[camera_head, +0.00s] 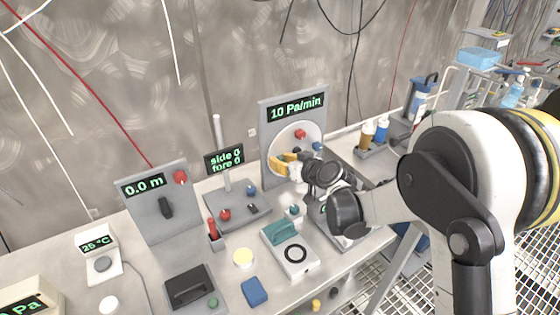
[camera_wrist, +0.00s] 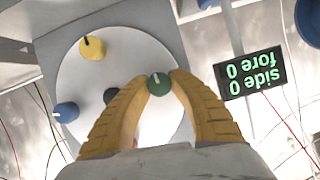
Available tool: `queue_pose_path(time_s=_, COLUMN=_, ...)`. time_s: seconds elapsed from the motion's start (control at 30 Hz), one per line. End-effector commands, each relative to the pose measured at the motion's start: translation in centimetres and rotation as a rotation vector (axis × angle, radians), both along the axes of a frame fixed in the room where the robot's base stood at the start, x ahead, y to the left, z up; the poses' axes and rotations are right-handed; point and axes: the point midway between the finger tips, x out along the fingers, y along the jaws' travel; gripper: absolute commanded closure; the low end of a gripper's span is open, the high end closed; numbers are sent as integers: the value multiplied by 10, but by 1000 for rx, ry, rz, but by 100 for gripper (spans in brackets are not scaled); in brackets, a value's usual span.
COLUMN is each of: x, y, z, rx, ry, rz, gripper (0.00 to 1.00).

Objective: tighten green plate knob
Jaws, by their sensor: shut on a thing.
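The green plate knob (camera_wrist: 160,84) shows in the wrist view between the fingertips of my gripper (camera_wrist: 159,88), near the edge of a round white plate (camera_wrist: 88,80). The yellow fingers are shut on it from both sides. A pale mark line shows on its top. In the head view my gripper (camera_head: 284,161) reaches the left part of the white plate (camera_head: 282,138), and the green knob is hidden there. The plate is on an upright grey panel under a display reading 10 Pa/min (camera_head: 297,106).
A yellow knob (camera_wrist: 93,47), a blue knob (camera_wrist: 66,112) and a dark hub (camera_wrist: 110,95) share the plate. A red knob (camera_head: 300,133) is near its top. The side/fore display (camera_head: 224,160) stands close on the left. The bench carries several other devices.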

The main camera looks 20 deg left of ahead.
Motion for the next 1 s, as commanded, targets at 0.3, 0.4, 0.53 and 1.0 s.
queue_pose_path(time_s=0.3, x=-1, y=0, z=-2, rx=53, ry=67, rz=3, gripper=100)
queue_pose_path(time_s=0.4, x=-1, y=0, z=-2, rx=58, ry=72, rz=2, gripper=100)
queue_pose_path(time_s=0.53, x=-1, y=0, z=-2, rx=59, ry=75, rz=2, gripper=100)
queue_pose_path(time_s=1.0, x=-1, y=0, z=-1, rx=59, ry=72, rz=2, gripper=50)
